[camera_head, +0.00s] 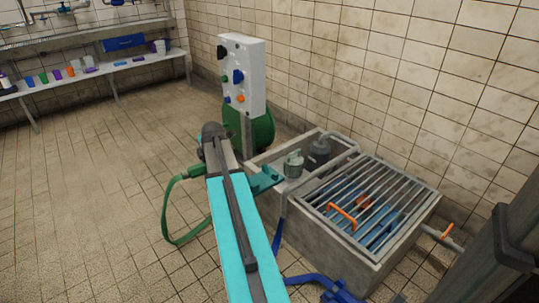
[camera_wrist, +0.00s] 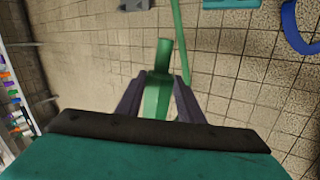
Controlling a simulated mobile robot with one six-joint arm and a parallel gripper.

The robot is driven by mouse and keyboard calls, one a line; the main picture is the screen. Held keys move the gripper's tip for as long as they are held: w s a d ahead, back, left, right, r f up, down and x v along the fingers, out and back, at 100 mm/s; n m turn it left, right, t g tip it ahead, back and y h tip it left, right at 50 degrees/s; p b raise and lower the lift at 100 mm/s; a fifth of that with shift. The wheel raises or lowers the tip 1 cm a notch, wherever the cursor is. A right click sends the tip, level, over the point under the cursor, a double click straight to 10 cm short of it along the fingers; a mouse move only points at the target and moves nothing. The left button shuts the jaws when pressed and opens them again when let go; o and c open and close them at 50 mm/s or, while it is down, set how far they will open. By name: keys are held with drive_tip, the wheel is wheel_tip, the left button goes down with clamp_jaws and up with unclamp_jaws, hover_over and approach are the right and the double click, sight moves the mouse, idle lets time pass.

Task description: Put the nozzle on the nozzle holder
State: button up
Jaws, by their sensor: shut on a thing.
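The green nozzle (camera_wrist: 158,95) is between the two dark fingers of my gripper (camera_wrist: 157,98) in the wrist view, and the fingers are shut on it. It points away from the wrist, above the tiled floor. A teal bracket (camera_head: 264,181) at the near left edge of the concrete tank, just right of my arm, looks like the nozzle holder, but I cannot be sure.
The concrete tank (camera_head: 355,262) has a metal grate with an orange handle (camera_head: 342,216). A white control box (camera_head: 242,75) stands behind, with a green drum (camera_head: 262,131) below it. Blue pipe (camera_head: 325,284) lies in front. A shelf with cups (camera_head: 100,70) stands far left. The left floor is clear.

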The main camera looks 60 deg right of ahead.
drive_tip(key=s+d+f, duration=0.1)
drive_tip(key=s+d, duration=0.6)
drive_tip(key=d, duration=0.3)
drive_tip(key=s+d+f+n+p, duration=0.1)
drive_tip(key=s+d+f, duration=0.1)
drive_tip(key=s+d, duration=0.6)
drive_tip(key=d, duration=0.3)
drive_tip(key=shift+d+n+y, duration=0.2)
drive_tip(key=shift+n+y, duration=0.1)
drive_tip(key=shift+y, duration=0.1)
drive_tip(key=shift+s+f, duration=0.1)
drive_tip(key=shift+f, duration=0.1)
drive_tip(key=shift+f+b, duration=1.9)
drive_tip(key=shift+f, duration=2.2)
drive_tip(key=o, duration=1.3)
